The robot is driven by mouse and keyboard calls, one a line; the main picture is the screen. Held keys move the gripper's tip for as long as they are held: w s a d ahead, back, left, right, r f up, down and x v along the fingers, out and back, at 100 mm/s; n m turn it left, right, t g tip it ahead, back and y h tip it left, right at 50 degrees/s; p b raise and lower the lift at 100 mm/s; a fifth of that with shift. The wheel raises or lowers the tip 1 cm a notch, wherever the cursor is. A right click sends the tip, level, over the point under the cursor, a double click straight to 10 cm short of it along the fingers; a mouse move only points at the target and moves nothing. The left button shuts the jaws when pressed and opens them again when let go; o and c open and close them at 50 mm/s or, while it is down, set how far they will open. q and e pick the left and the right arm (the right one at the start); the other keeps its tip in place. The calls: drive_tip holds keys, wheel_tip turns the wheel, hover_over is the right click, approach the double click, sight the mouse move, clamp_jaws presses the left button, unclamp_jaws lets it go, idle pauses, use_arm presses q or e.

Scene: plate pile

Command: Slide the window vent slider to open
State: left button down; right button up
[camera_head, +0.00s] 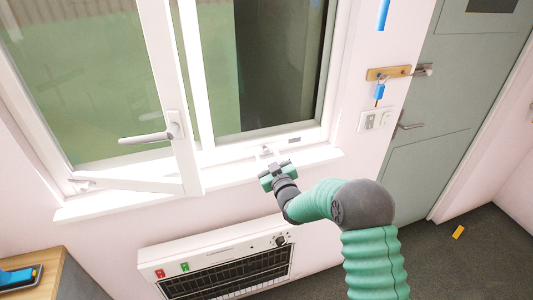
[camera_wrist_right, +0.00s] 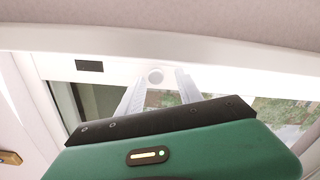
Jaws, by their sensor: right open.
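The window vent slider is a small pale round knob (camera_head: 267,150) on the bottom frame of the right window pane. It also shows in the right wrist view as a white knob (camera_wrist_right: 156,76). A small dark slot (camera_wrist_right: 89,66) lies to its left there. My right gripper (camera_head: 271,166) is at the window sill, just in front of the knob. In the right wrist view its two pale fingers (camera_wrist_right: 160,84) are apart, with the knob between or just beyond the tips. I cannot tell whether they touch it. My left gripper is out of view.
A hinged window sash with a handle (camera_head: 150,136) stands ajar at the left. The white sill (camera_head: 120,202) runs below, above a wall heater (camera_head: 215,262). A key rack (camera_head: 390,72), switch plate (camera_head: 375,119) and grey-green door (camera_head: 440,120) are at the right.

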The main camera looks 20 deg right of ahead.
drive_tip(key=shift+w+d+f, duration=0.1)
drive_tip(key=shift+w+d, duration=0.2)
drive_tip(key=shift+d, duration=0.2)
drive_tip(key=shift+c, duration=0.6)
drive_tip(key=shift+a, duration=0.3)
clamp_jaws()
drive_tip(key=shift+d, duration=0.1)
